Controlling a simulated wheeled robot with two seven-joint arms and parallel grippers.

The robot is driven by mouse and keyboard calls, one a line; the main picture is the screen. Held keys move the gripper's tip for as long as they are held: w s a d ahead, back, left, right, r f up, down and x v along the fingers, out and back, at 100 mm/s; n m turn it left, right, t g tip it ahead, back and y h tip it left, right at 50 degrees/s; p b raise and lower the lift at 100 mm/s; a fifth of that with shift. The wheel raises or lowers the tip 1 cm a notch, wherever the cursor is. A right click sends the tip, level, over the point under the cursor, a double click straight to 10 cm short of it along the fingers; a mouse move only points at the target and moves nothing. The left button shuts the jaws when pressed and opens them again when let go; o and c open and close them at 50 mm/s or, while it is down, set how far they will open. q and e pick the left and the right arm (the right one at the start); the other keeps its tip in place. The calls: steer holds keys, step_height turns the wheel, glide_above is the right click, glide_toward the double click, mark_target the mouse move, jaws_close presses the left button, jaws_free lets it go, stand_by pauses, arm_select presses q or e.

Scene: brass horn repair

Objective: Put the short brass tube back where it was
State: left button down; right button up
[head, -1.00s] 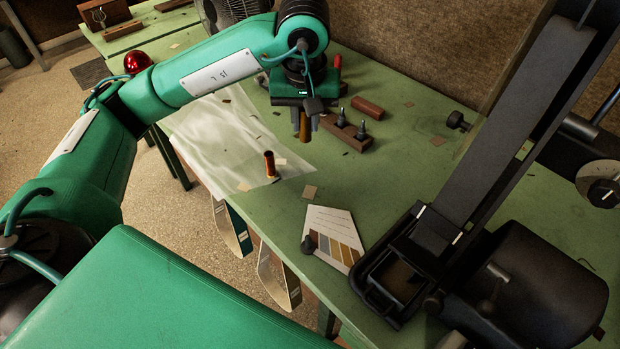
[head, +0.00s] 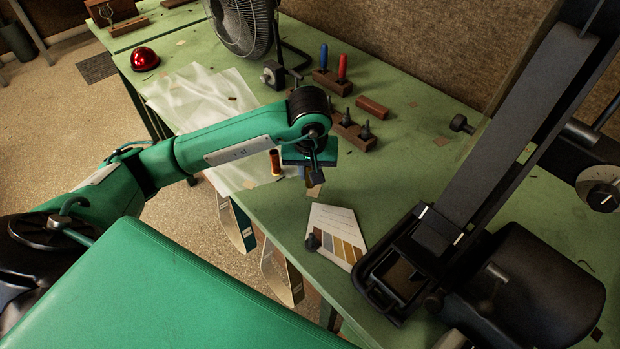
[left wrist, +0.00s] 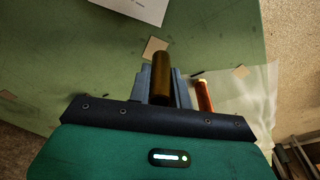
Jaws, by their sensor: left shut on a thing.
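My left gripper (head: 314,182) is low over the front part of the green bench, beside a thin paper chip. In the left wrist view, its fingers (left wrist: 160,86) are shut on the short brass tube (left wrist: 161,72), a dull gold cylinder. In the head view the tube is hidden by the gripper. I cannot tell whether it touches the bench. A thinner copper-coloured tube (head: 275,161) stands upright just left of the gripper and also shows in the left wrist view (left wrist: 205,96). My right gripper is in neither view.
A wooden block with dark pegs (head: 354,134) stands behind the gripper. A colour card (head: 335,235) lies to its right, near the bench edge. A translucent sheet (head: 195,98) covers the bench at left. A large black machine (head: 500,270) fills the right. A fan (head: 243,22) stands behind.

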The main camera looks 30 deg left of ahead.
arm_select(q)
step_height(320, 180, down, 4)
steer(key=shift+r+p, duration=0.2)
steer(key=shift+p, duration=0.15)
steer(key=shift+f, duration=0.1)
steer(key=shift+f+b, duration=0.15)
steer(key=shift+b, duration=0.15)
steer(key=c, duration=1.3)
jaws_free()
